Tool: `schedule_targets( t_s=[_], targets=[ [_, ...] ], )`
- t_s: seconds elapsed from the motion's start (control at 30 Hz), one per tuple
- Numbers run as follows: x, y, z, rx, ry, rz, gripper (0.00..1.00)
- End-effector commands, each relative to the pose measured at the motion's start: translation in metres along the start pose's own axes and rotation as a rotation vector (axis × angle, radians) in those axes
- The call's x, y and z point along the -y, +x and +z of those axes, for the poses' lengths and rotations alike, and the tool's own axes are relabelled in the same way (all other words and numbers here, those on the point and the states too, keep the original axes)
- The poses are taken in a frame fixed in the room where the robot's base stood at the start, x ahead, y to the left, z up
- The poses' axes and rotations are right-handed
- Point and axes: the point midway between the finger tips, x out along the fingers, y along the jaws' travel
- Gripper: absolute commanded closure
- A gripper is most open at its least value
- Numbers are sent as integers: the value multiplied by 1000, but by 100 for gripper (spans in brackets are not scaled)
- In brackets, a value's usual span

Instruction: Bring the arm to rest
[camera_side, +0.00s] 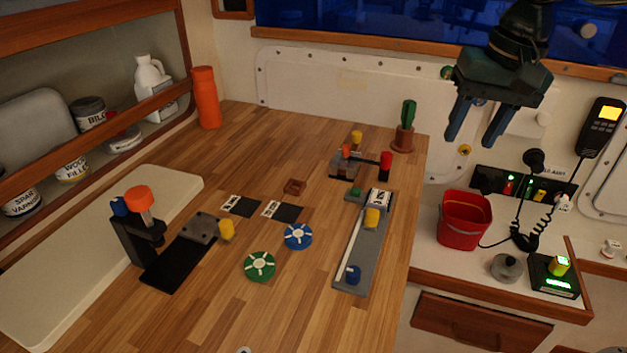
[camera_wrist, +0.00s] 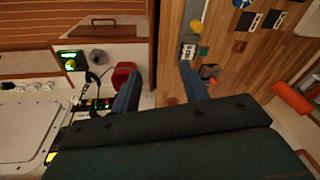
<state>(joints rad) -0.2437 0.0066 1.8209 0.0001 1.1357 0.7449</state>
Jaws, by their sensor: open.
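My gripper (camera_side: 476,134) hangs in the air at the upper right of the side view, above the right edge of the wooden bench (camera_side: 330,310) and the side counter. Its two blue fingers point down, stand apart, and have nothing between them. In the wrist view my gripper (camera_wrist: 156,83) also shows with its fingers spread and empty, high over the gap between bench and counter. It touches nothing.
On the bench are a black fixture (camera_side: 180,262), green disc (camera_side: 259,266), blue disc (camera_side: 298,236), grey rail (camera_side: 350,280), potted cactus (camera_side: 404,138) and orange bottle (camera_side: 206,98). A red bucket (camera_side: 464,222) stands on the right counter. Bench front is clear.

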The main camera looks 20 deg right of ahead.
Motion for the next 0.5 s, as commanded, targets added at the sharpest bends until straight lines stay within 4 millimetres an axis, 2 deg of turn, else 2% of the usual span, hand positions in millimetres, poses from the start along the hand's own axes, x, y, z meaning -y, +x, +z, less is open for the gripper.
schedule_targets(
  t_s=[0.2, 0.5],
  targets=[
    [-44, -18, 21, -62, -103, -35, 56],
    [-98, -26, 56, -153, -251, -58, 56]
  ],
)
